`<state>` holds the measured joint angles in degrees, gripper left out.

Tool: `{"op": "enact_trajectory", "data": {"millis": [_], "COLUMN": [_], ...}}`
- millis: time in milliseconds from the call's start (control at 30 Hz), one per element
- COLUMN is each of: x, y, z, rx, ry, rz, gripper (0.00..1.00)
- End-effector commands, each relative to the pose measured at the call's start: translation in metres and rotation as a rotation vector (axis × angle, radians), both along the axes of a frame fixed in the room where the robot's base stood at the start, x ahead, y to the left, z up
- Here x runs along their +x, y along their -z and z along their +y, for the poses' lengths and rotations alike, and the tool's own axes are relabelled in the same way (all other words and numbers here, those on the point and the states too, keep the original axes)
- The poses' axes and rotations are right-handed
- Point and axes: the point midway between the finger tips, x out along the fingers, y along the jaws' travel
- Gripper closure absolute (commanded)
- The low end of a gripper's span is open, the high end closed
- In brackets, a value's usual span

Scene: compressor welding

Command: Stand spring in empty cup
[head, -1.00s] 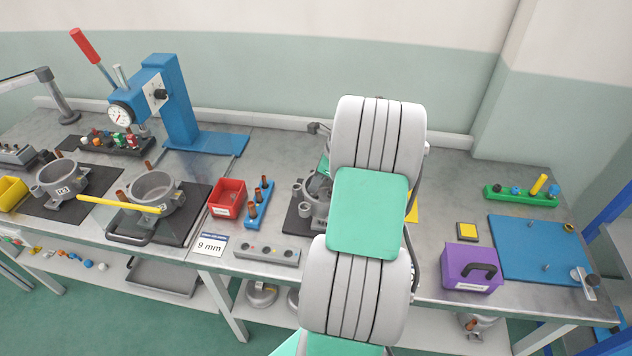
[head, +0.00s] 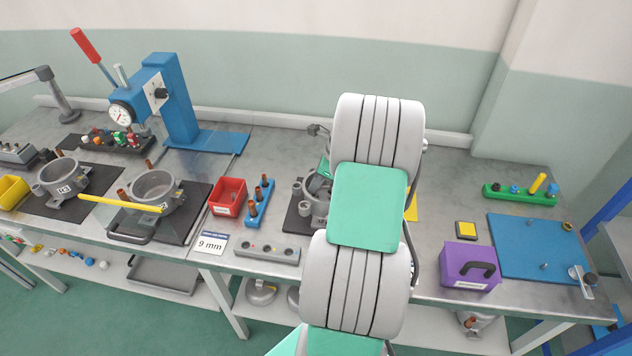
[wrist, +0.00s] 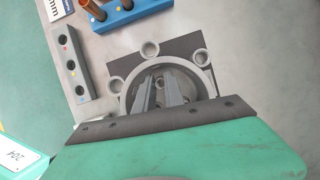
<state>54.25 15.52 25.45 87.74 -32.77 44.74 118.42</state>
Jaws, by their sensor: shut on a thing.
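My gripper (wrist: 161,86) reaches down into a round grey housing (wrist: 208,76) in the wrist view, its two grey fingers inside the rim. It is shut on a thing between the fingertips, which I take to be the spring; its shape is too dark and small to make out. The housing also shows in the head view (head: 303,211), partly hidden behind my arm. Small round lugs (wrist: 150,49) stand around its outside. The floor of the housing is mostly hidden by the fingers, so I cannot tell which cup in it is empty.
The housing stands on a dark mat (wrist: 181,45). To its left are a blue rack (head: 251,213) with brown cylinders, a red bin (head: 228,210) and a grey block with holes (head: 267,254). A purple box (head: 462,264) stands to the right.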

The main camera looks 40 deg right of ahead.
Motion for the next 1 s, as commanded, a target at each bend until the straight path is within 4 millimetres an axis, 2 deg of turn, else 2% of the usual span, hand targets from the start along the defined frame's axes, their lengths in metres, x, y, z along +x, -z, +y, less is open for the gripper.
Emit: {"op": "enact_trajectory", "data": {"millis": [667,700,1000], "x": [0.000,0.000,0.000], "y": [0.018,0.017,0.017], "z": [0.000,0.000,0.000], "rx": [0.001,0.000,0.001], "ry": [0.001,0.001,0.001], "rz": [0.002,0.001,0.002], "gripper": [1.00,0.83,0.61]}}
